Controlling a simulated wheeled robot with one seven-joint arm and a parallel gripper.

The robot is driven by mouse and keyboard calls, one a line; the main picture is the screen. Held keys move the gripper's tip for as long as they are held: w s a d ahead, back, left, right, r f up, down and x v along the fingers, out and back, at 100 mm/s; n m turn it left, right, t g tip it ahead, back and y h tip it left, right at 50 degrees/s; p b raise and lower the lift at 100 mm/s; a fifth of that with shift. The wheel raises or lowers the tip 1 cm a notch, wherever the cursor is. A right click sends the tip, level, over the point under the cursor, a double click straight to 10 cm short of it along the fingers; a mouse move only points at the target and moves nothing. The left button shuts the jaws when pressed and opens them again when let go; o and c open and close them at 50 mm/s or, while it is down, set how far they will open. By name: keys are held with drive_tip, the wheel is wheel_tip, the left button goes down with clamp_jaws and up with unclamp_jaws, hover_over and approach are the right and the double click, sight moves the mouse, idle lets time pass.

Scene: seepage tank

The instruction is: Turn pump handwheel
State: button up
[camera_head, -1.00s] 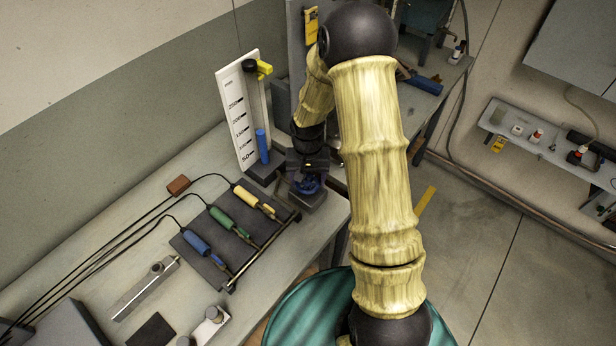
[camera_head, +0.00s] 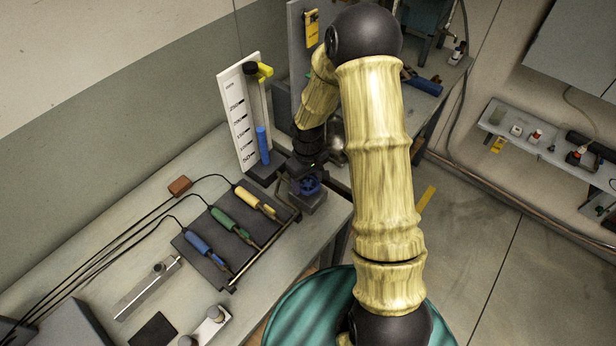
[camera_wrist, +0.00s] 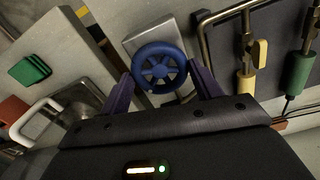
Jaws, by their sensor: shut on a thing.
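The blue pump handwheel (camera_wrist: 159,66) is a spoked wheel on a grey block (camera_wrist: 143,38). In the wrist view it sits between the two purple fingers of my gripper (camera_wrist: 160,82), which are shut on its rim from both sides. In the head view the handwheel (camera_head: 309,186) shows at the bench's right end, partly hidden under my gripper (camera_head: 306,168), which reaches down onto it from above.
A rack with blue, green (camera_head: 229,223) and yellow handled tools lies left of the handwheel. A white graduated scale (camera_head: 238,117) with a blue cylinder (camera_head: 262,146) stands close behind. Cables cross the bench. The floor at right is mostly clear.

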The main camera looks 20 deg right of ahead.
sight(307, 183)
drive_tip(key=shift+r+n, duration=0.1)
drive_tip(key=shift+n, duration=1.2)
drive_tip(key=o, duration=1)
wheel_tip(307, 183, up, 17)
drive_tip(key=b, duration=0.1)
drive_tip(key=shift+r, duration=0.15)
